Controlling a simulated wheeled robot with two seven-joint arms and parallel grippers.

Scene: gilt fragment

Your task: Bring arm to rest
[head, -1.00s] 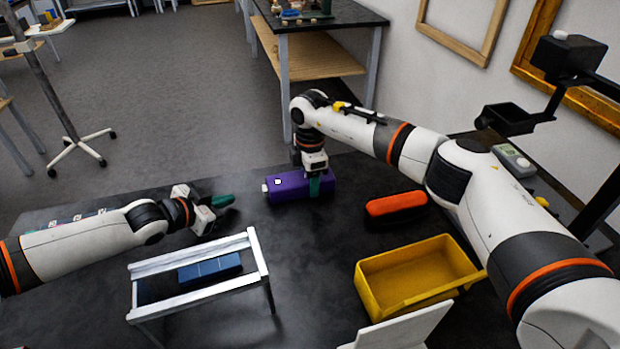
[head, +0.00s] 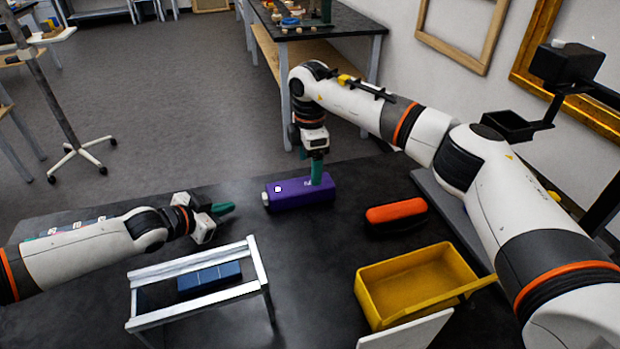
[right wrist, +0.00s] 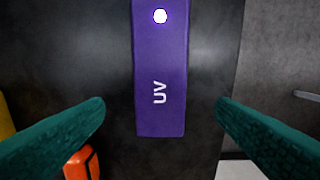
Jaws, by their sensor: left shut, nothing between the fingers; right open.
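My right gripper (head: 316,170) is open above the purple box (head: 290,192) on the dark table, its green fingers pointing down. In the right wrist view the purple box (right wrist: 160,85), marked "UV", lies between the two spread fingers (right wrist: 160,115) with a gap on each side. My left gripper (head: 222,209) is shut and empty at the left part of the table, behind the white-framed rack, its green fingertips pointing right.
A white panel (head: 405,332) is at the front edge. Bare tabletop (head: 310,255) lies between rack and bin.

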